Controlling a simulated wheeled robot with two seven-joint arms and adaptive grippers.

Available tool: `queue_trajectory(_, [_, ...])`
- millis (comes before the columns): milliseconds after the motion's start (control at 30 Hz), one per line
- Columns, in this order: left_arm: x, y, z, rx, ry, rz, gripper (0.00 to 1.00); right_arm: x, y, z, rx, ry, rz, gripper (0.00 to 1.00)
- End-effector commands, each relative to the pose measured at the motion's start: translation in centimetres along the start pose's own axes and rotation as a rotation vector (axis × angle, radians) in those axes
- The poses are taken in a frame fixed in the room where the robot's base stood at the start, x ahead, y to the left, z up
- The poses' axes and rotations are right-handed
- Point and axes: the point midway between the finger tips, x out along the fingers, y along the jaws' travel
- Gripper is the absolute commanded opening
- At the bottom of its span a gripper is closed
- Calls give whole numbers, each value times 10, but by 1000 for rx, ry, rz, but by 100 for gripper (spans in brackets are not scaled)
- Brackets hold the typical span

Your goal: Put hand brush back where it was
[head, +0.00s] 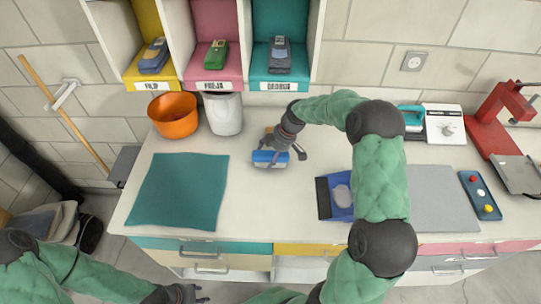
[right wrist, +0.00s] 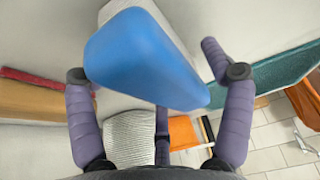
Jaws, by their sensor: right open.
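A blue block-like object (head: 268,158) lies on the workbench just in front of my right gripper (head: 285,151); it may be the hand brush, but bristles cannot be made out. In the right wrist view this blue object (right wrist: 145,60) fills the space between the spread fingers of the right gripper, with gaps at both sides. The right gripper is open and points down. My left gripper (head: 187,293) is low at the bottom left, in front of the bench; its finger state is unclear. A dark blue dustpan-like item (head: 341,206) lies right of centre, partly covered by my right arm.
Cubbies above hold a blue-grey (head: 154,56), a green (head: 215,53) and a grey item (head: 280,55). An orange bucket (head: 174,116) and white bin (head: 224,114) stand at the back. A teal mat (head: 178,190) lies left. A red press (head: 493,118) stands right.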

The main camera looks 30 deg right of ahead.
Motion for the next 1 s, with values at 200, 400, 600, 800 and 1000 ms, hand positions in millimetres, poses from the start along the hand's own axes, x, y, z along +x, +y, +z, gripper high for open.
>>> queue_trajectory(200, [-8,3,0,0,0,0,40,-32,1,-1,0,0,5,81])
queue_trajectory(400, [-15,5,1,0,0,0,40,-73,1,-1,0,0,5,81])
queue_trajectory(600, [-20,7,1,0,0,0,40,-105,1,-1,0,0,3,81])
queue_trajectory(800, [-22,8,1,0,0,0,40,-120,0,-1,0,0,0,81])
queue_trajectory(1000, [-22,8,1,0,0,0,40,-122,0,-1,0,0,0,81])
